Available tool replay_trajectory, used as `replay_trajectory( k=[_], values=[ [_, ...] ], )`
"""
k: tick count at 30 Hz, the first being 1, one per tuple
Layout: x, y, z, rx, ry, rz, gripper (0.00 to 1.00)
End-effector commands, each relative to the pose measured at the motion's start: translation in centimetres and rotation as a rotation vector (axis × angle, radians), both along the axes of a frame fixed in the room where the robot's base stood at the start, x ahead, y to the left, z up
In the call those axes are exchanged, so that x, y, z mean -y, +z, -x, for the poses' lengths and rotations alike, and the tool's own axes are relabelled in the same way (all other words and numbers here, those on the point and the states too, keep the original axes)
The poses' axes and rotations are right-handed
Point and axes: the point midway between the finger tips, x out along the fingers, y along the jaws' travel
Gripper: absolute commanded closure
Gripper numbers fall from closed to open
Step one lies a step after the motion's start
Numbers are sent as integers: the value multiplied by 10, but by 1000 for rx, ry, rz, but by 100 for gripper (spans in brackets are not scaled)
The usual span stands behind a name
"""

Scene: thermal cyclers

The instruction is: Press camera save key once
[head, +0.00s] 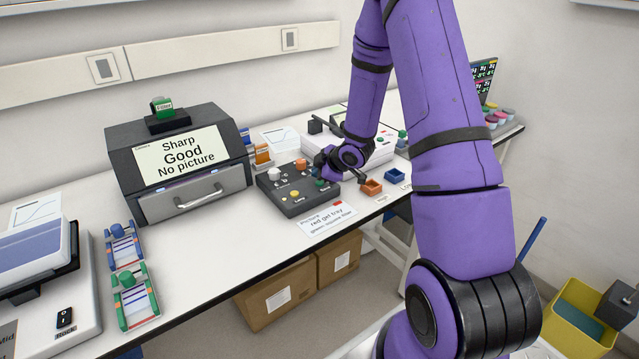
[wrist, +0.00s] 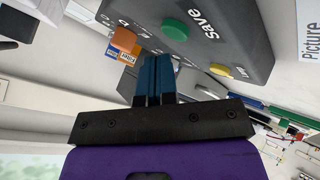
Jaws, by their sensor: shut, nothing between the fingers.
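In the wrist view, the green save key (wrist: 176,28) sits on the box beside the word "Save". In the head view, my gripper (head: 320,175) is over the right side of the box and largely covers that key. My gripper's blue fingers (wrist: 155,73) are shut and empty. Their tips lie close to the green key in the picture; I cannot tell whether they touch it.
The box also carries a white knob (head: 274,174), an orange knob (head: 301,164) and a yellow key (head: 294,194). A card (head: 327,218) lies at the bench's front edge.

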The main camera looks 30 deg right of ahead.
Motion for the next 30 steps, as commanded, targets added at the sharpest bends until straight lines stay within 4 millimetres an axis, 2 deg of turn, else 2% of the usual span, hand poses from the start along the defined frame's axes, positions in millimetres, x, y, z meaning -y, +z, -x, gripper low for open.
replay_trajectory(
  k=[20, 30],
  values=[
    [0, 0, 0, 0, 0, 0, 100],
    [0, -8, 0, 0, -1, -1, 100]
  ],
)
